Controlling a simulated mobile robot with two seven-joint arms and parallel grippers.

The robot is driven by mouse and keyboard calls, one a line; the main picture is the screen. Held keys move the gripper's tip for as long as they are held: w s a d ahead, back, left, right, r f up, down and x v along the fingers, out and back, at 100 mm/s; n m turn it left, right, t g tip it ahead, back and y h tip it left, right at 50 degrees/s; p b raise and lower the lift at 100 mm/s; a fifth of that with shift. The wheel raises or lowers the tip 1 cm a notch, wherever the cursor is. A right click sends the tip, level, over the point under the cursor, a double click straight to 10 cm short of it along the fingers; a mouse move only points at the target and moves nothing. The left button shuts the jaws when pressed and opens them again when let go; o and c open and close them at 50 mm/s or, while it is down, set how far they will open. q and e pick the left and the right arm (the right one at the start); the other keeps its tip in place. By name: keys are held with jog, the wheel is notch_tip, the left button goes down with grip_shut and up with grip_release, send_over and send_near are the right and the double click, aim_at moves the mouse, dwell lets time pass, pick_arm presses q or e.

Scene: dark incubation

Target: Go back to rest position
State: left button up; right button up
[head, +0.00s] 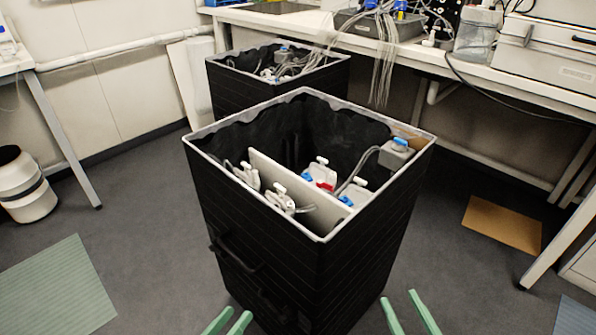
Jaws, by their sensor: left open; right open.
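My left gripper (238,312) shows at the bottom edge, left of centre, as two green fingers held apart. My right gripper (398,297) shows at the bottom, right of centre, also with two green fingers apart. Nothing is between the fingers of either gripper. Both are low in the picture, in front of the near black box (310,262), and look clear of it. Only the finger ends show; the rest of both arms is out of view.
The near box is open, with a white divider (290,187) and several white clamp-like parts with blue or red pieces. A second black box (232,88) stands behind it. A bench (470,75) with equipment runs along the back right. Floor shows on both sides.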

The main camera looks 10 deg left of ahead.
pick_arm(q)
notch_tip(320, 180, up, 7)
jog(key=w+m+y+p, duration=0.2)
jog(key=w+m+p, duration=0.1)
jog(key=m, duration=0.2)
jog(key=s+a+f+n+g+y+p, duration=0.1)
jog(key=s+g+p, duration=0.5)
jog(key=p, duration=1.3)
jog(key=s+n+y, duration=0.1)
jog(key=s, duration=0.2)
jog(key=shift+a+f, duration=0.15)
jog(key=shift+f, duration=0.2)
pick_arm(e)
jog(key=s+d+m+g+h, duration=0.2)
jog(key=s+g, duration=0.5)
jog(key=s, duration=0.2)
jog(key=shift+w, duration=0.1)
